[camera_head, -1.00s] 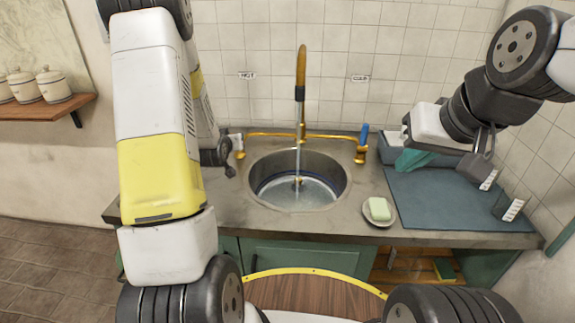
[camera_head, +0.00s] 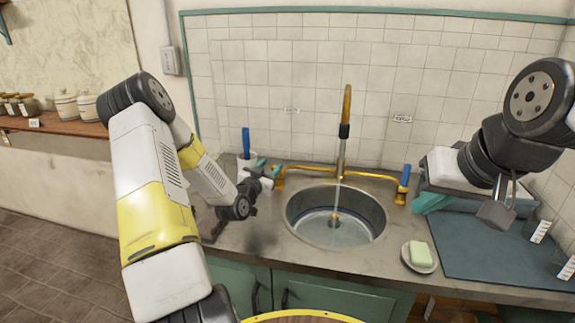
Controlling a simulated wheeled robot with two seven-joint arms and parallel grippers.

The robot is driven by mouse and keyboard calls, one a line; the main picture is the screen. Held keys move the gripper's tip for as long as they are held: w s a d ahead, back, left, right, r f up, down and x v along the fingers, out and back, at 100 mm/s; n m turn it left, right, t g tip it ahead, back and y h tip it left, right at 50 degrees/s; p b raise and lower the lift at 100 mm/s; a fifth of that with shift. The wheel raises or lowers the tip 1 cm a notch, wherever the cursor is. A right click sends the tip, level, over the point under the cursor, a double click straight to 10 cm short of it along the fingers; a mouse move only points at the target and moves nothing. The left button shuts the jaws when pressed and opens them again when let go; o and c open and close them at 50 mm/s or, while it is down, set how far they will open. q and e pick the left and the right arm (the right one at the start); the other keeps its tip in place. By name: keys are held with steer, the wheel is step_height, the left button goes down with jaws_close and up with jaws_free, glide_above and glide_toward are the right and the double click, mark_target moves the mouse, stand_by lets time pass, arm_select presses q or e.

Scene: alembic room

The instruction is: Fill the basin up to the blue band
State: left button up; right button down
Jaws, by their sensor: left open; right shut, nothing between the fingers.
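The round metal basin (camera_head: 374,206) is set in the counter and holds some water (camera_head: 350,233). A thin stream of water (camera_head: 338,190) falls into it from the brass faucet (camera_head: 346,105). A dark bluish band (camera_head: 303,222) shows faintly on the inner wall; I cannot tell exactly where the water stands against it. My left gripper (camera_head: 266,174) is open, close beside the left tap (camera_head: 279,184), partly covering it; contact is unclear. The right tap has a blue handle (camera_head: 405,174). My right gripper (camera_head: 496,212) is shut and empty above the blue mat (camera_head: 480,245).
A soap dish (camera_head: 429,268) with pale green soap (camera_head: 420,253) sits right of the basin. A white cup (camera_head: 245,168) with a blue-handled item (camera_head: 246,143) stands behind my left gripper. The tiled wall (camera_head: 270,75) closes off the back. The counter before the basin is clear.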

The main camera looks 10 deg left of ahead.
arm_select(q)
step_height(320, 180, down, 4)
steer(key=shift+f, duration=0.15)
steer(key=w, duration=0.2)
steer(key=w+d, duration=0.1)
steer(key=w, duration=0.4)
steer(key=shift+w+d+r, duration=0.15)
steer(key=shift+w+r, duration=0.05)
steer(key=shift+r, duration=0.15)
jaws_close()
stand_by(0.8)
